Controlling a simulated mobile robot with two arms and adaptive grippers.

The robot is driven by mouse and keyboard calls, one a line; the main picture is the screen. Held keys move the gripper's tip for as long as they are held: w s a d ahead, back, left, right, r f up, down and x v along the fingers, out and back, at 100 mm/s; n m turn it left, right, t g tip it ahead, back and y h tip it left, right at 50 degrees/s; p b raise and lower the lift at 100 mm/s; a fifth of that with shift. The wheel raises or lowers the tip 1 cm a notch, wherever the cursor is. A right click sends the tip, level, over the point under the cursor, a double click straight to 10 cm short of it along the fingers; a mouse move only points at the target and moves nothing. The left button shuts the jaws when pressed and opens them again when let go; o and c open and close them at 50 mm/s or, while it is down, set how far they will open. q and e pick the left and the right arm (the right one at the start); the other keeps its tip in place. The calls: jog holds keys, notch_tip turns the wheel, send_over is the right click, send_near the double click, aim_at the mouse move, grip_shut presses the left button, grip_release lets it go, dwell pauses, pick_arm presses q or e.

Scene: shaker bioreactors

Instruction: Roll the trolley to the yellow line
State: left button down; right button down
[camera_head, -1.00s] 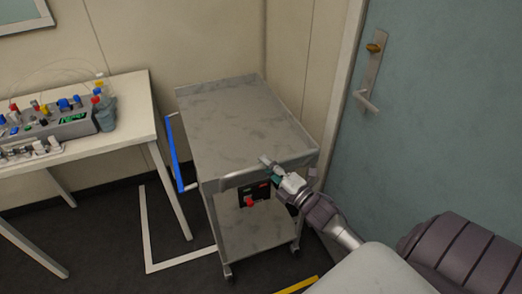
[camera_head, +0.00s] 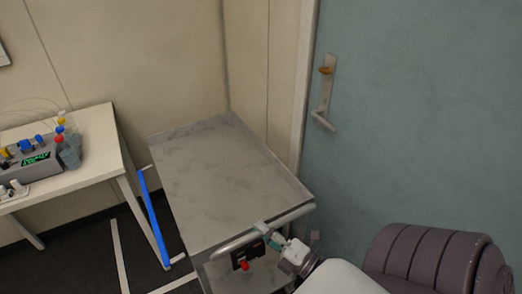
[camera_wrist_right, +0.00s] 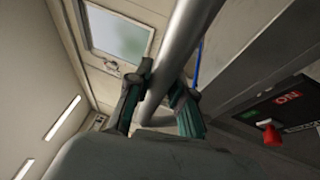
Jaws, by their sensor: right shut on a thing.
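The trolley (camera_head: 215,175) has a grey, marbled top and stands between the white table and the door, near the wall corner. A metal push handle (camera_head: 297,215) runs along its near edge; it also shows in the right wrist view (camera_wrist_right: 183,38). My right gripper (camera_head: 263,231) is shut on this handle; in the right wrist view its dark green fingers (camera_wrist_right: 161,88) lie on both sides of the bar. The lower part of the trolley is cut off by the picture's bottom edge. The yellow line is not in view. My left gripper is not in view.
The white table (camera_head: 92,174) with lab devices stands close on the trolley's left. A blue bar (camera_head: 152,215) is on the trolley's left side, near the table leg. White floor marking (camera_head: 119,255) shows below. The blue-grey door (camera_head: 420,130) is on the right.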

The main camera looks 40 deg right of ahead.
jog(key=c, duration=1)
grip_release()
jog(key=shift+s, duration=0.1)
jog(key=v, duration=1.2)
